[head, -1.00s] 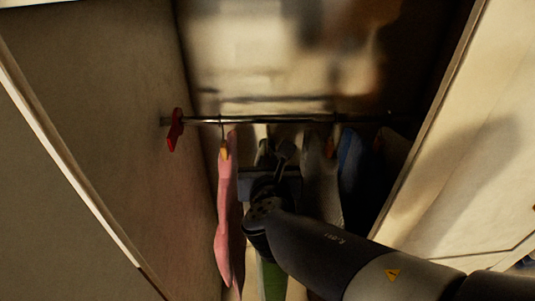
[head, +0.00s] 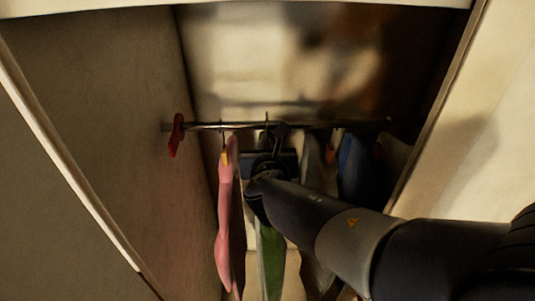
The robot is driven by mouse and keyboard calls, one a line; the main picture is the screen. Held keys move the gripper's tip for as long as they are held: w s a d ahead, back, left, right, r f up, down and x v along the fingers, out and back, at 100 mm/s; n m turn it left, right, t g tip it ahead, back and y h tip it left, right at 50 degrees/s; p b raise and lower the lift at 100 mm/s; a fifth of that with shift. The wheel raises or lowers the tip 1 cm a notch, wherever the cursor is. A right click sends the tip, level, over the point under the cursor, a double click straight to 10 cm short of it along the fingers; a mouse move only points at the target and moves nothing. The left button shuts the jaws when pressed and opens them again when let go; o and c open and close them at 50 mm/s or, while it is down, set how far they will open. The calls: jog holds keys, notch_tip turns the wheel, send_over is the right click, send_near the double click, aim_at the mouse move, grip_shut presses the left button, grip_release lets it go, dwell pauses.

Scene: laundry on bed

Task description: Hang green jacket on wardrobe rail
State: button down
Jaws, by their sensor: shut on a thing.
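The green jacket (head: 271,262) hangs below my gripper, between a pink garment and a grey one, with its upper part hidden behind my arm. My gripper (head: 276,138) is at the wardrobe rail (head: 207,126), between the pink and grey clothes. It is shut on the jacket's hanger, though the grip itself is mostly hidden. A thin hook (head: 267,117) shows at the rail just above my gripper. I cannot tell whether it rests on the rail.
The pink garment (head: 227,215) hangs close on the left. A grey garment (head: 312,170) and a blue one (head: 355,170) hang on the right. A red piece (head: 176,135) is at the rail's left end. Wardrobe walls (head: 110,120) stand at both sides.

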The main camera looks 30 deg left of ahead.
jog(key=shift+w+a+r, duration=0.1)
jog(key=shift+w+a, duration=0.15)
jog(key=shift+w, duration=0.2)
jog(key=shift+w+a+r, duration=0.1)
jog(key=shift+w+a, duration=0.1)
jog(key=shift+w, duration=0.25)
jog(key=shift+w+a+f, duration=0.1)
jog(key=shift+w+f, duration=0.1)
jog(key=shift+f+b, duration=1.15)
jog(key=c, duration=1.4)
grip_release()
jog(key=shift+s+f, duration=0.1)
jog(key=shift+o, duration=0.2)
jog(key=shift+f, duration=0.15)
jog(key=v, duration=1.1)
